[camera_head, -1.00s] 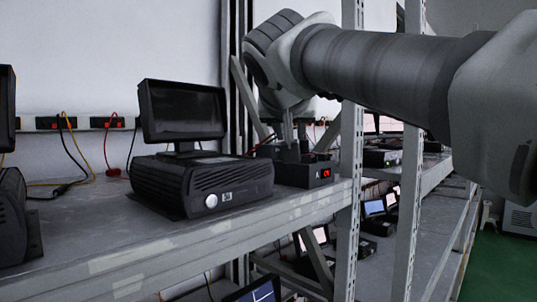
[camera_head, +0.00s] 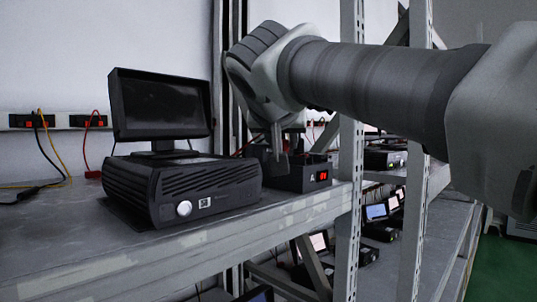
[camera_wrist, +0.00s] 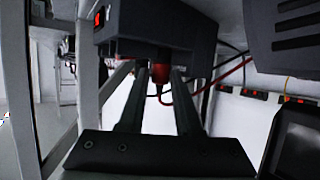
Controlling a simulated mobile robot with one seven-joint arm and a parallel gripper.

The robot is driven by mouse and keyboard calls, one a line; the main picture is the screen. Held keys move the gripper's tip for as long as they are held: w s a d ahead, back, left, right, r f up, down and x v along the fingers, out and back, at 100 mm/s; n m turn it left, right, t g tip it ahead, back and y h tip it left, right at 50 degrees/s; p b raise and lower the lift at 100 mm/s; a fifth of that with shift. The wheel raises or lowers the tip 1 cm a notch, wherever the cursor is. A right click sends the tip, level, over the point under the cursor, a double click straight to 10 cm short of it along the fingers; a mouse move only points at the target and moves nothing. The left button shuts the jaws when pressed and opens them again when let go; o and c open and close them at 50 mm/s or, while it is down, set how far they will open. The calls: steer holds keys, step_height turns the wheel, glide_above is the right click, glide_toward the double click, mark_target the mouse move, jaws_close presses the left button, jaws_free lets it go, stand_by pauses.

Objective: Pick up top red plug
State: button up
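The red plug (camera_wrist: 160,73) sits at the underside edge of a dark box, as the wrist view is turned, with a red cable (camera_wrist: 205,88) close by. My gripper (camera_wrist: 160,75) has its two fingers apart, one on each side of the plug, with narrow gaps showing. Whether the plug is fully between the tips is unclear.
A black unit (camera_head: 180,190) with a monitor (camera_head: 160,105) stands left of the small box on the grey shelf (camera_head: 190,245). A perforated rack post (camera_head: 350,200) stands to the right. Cabled wall sockets (camera_head: 88,121) are at the back left.

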steer(key=shift+w, duration=0.1)
jaws_close()
steer(key=shift+r, duration=0.1)
steer(key=shift+r, duration=0.5)
step_height(320, 180, up, 3)
steer(key=d+r+p, duration=0.1)
steer(key=d+r, duration=0.5)
steer(key=d, duration=0.5)
steer(key=shift+s+d+r+p, duration=0.3)
steer(key=shift+d+r, duration=0.05)
steer(key=shift+r, duration=0.05)
